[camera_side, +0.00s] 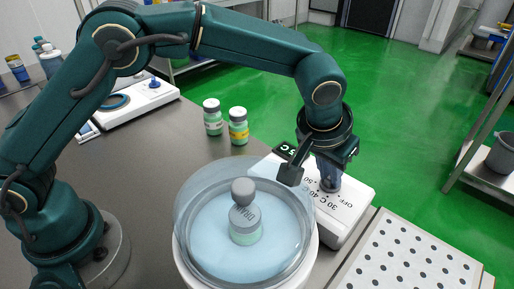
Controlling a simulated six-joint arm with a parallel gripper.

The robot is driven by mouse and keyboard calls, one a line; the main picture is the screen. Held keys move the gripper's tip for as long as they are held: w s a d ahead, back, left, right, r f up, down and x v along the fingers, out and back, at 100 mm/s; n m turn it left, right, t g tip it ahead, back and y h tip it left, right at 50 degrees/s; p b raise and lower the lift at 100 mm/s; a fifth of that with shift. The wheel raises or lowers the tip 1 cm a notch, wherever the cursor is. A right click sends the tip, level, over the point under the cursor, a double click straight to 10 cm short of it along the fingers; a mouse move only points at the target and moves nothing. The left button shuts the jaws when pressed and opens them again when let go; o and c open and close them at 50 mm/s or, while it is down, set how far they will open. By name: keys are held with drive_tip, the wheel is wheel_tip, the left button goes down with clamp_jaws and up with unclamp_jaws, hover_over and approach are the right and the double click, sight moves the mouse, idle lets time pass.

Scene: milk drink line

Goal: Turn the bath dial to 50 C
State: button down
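The bath (183,230) is a round clear-walled vessel of pale blue liquid in the front middle. A bottle with a grey cap and a label starting "ORA" (245,220) stands in it. Behind it to the right is a white control box (346,222) with the marks OFF, 30 C, 40 C and 50. A small dark display (287,148) on it shows green characters, partly hidden. The dial (330,186) is grey and mostly covered by my gripper (328,172), which points down at it. Whether the fingers touch the dial, and the dial's setting, I cannot tell.
Two small bottles, one white-labelled (212,117) and one yellow-labelled (238,126), stand behind the bath. A white plate with dark holes (410,262) lies at the front right. A white stirrer-like device (135,103) sits at the back left. The bench between is clear.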

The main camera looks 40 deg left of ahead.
idle(0.4)
drive_tip(key=m, duration=0.2)
drive_tip(key=m+h, duration=0.1)
drive_tip(key=m, duration=0.1)
drive_tip(key=m+g+h, duration=0.1)
drive_tip(key=m, duration=0.1)
drive_tip(key=shift+w+a, duration=0.1)
drive_tip(key=shift+a, duration=0.3)
drive_tip(key=m, duration=0.2)
drive_tip(key=m+g+h, duration=0.1)
drive_tip(key=m, duration=0.3)
drive_tip(key=shift+w+a+m+g+h, duration=0.15)
drive_tip(key=shift+w+m+g+h, duration=0.15)
drive_tip(key=shift+g, duration=0.1)
drive_tip(key=c, duration=0.9)
unclamp_jaws()
drive_tip(key=shift+o, duration=0.2)
drive_tip(key=shift+v, duration=2.6)
drive_tip(key=shift+a, duration=0.1)
